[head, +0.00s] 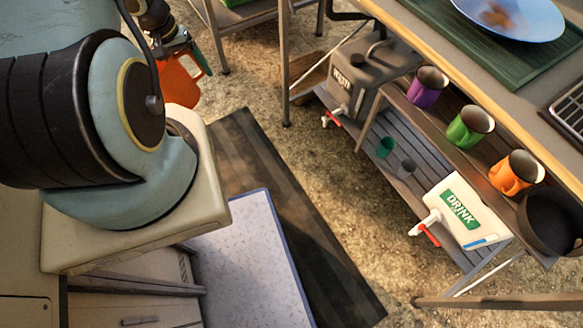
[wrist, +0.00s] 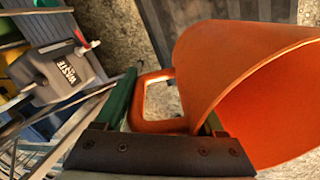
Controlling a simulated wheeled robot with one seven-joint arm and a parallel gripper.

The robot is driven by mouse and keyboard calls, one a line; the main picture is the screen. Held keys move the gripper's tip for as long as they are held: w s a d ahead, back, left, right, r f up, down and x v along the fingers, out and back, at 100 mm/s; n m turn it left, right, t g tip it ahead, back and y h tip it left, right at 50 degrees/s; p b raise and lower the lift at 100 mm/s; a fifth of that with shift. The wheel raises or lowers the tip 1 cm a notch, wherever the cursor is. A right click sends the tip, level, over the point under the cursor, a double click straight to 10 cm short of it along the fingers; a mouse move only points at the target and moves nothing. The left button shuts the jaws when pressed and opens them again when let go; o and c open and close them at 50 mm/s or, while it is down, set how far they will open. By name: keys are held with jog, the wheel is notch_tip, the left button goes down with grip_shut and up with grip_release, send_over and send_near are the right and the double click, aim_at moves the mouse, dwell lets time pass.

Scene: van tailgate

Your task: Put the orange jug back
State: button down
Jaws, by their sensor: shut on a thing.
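The orange jug (head: 180,82) hangs in the air at the upper left of the head view, off the ground. My gripper (head: 188,50) is shut on it. In the wrist view, the jug (wrist: 240,80) fills the right side, tilted, with its wide open mouth facing the lower right. Its loop handle (wrist: 145,95) is between the green fingers of my gripper (wrist: 168,105). The right finger is partly hidden by the jug, so the exact contact is not clear. My arm covers much of the left of the head view.
A slatted rack holds a grey WASTE container (head: 370,75), a white DRINK container (head: 462,210), and purple (head: 426,92), green (head: 465,130) and orange (head: 512,175) mugs. A dark pan (head: 552,222) sits at right. A blue plate (head: 515,18) lies above. A dark mat (head: 270,180) covers open ground.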

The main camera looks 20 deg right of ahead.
jog(key=s+d+f+m+y+b, duration=0.1)
jog(key=s+d+f+m+b, duration=0.35)
jog(key=d+f+b, duration=0.75)
jog(key=s+d+f+m+t+y+b, duration=0.1)
jog(key=s+d+f+m+b, duration=0.55)
jog(key=f+b, duration=1)
jog(key=s+d+f+m+y+b, duration=0.1)
jog(key=d+f+m+b, duration=0.3)
jog(key=d+f+b, duration=1.05)
jog(key=a+f, duration=0.1)
jog(key=f, duration=0.3)
jog(key=a+f+b, duration=0.1)
jog(key=f, duration=0.3)
jog(key=a+f, duration=0.1)
jog(key=f, duration=0.3)
jog(key=shift+a+f+b, duration=0.25)
jog(key=shift+f+b, duration=0.05)
jog(key=shift+b, duration=0.05)
jog(key=shift+r, duration=0.1)
grip_release()
